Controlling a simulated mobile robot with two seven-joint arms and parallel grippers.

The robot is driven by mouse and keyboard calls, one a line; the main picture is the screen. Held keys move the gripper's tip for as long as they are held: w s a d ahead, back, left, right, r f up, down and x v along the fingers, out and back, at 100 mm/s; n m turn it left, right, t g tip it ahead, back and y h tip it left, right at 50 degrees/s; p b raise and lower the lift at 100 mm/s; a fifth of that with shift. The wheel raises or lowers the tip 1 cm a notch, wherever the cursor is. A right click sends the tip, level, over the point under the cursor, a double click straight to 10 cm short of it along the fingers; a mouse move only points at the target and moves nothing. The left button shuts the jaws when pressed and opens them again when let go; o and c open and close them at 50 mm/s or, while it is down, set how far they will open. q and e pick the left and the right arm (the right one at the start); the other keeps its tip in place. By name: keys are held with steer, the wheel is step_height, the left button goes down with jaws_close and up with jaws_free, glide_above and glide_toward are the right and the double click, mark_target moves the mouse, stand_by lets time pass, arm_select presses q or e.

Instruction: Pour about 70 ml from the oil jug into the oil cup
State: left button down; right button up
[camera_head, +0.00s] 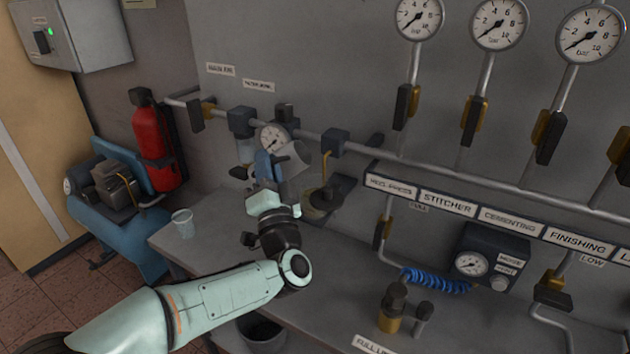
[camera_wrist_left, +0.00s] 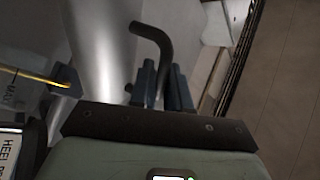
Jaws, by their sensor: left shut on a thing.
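A pale metal jug (camera_head: 294,160), which I take for the oil jug, is in my left gripper (camera_head: 264,166). The gripper's blue fingers are shut on its dark handle. The jug is held above the bench and looks tilted towards the right. In the left wrist view the jug's shiny body (camera_wrist_left: 108,45) and bent dark handle show, with the fingertips (camera_wrist_left: 163,88) at the handle. A small yellowish cup (camera_head: 313,208) with dark parts sits just below and right of the jug, partly behind my arm; it may be the oil cup. No oil stream is visible. My right gripper is not in view.
A clear cup (camera_head: 183,223) stands on the bench's left end. A brass fitting (camera_head: 389,318) stands near the front. The wall pipe (camera_head: 370,153) with valves and a gauge (camera_head: 272,138) runs close behind the jug. A blue coiled hose (camera_head: 437,281) lies right.

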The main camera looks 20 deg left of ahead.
arm_select(q)
steer(key=shift+a+r+n+g+y+p, duration=0.15)
steer(key=shift+r+n+g+y+p, duration=0.3)
steer(key=shift+n, duration=0.65)
steer(key=s+a+f+n+g+h+b, duration=0.1)
steer(key=a+f+n+g+h+b, duration=0.1)
steer(key=a+f+n+g, duration=0.2)
steer(key=shift+s+a+f+n+g, duration=0.4)
steer(key=shift+f+n, duration=1.5)
steer(key=shift+n, duration=0.8)
steer(key=shift+d, duration=0.1)
